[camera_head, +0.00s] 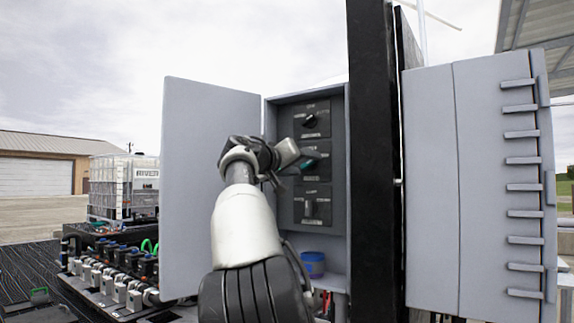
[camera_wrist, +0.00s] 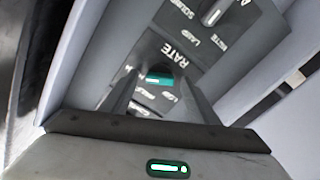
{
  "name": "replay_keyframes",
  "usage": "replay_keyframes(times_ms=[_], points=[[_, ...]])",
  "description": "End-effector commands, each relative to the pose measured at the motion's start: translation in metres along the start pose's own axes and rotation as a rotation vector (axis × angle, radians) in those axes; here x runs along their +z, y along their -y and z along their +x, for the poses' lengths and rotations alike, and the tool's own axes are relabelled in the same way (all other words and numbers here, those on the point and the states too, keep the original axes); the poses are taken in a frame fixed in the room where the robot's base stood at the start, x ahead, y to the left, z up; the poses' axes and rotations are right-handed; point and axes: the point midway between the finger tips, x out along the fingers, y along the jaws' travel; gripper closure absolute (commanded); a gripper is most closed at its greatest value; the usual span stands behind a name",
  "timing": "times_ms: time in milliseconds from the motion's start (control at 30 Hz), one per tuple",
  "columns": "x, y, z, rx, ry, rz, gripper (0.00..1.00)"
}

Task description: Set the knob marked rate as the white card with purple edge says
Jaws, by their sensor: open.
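The knob marked rate is teal and sits on a dark plate, in the middle of the open grey cabinet (camera_head: 270,118). In the wrist view the teal knob (camera_wrist: 158,79) lies between my finger tips, under the word RATE, with small labels around it that I cannot read surely. My gripper (camera_head: 300,160) is open at the middle plate, its fingers (camera_wrist: 155,88) on either side of the knob; I cannot tell if they touch it. My gripper partly hides the knob in the head view. I see no white card with purple edge in either view.
A black knob (camera_head: 311,121) is above and a grey knob (camera_head: 310,208) below. The cabinet's open door (camera_head: 195,190) stands left; a black post (camera_head: 371,200) stands right. A blue tub (camera_head: 313,264) is on the cabinet's lower shelf. A valve manifold (camera_head: 110,275) lies at left.

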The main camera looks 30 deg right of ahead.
Motion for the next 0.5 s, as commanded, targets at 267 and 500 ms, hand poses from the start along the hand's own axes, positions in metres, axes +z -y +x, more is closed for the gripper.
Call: replay_keyframes(times_ms=[267,500], points=[[0.004,0.004,-0.061,-0.007,-0.003,0.003,0.45],[0.003,0.003,-0.119,-0.006,-0.002,0.002,0.45]])
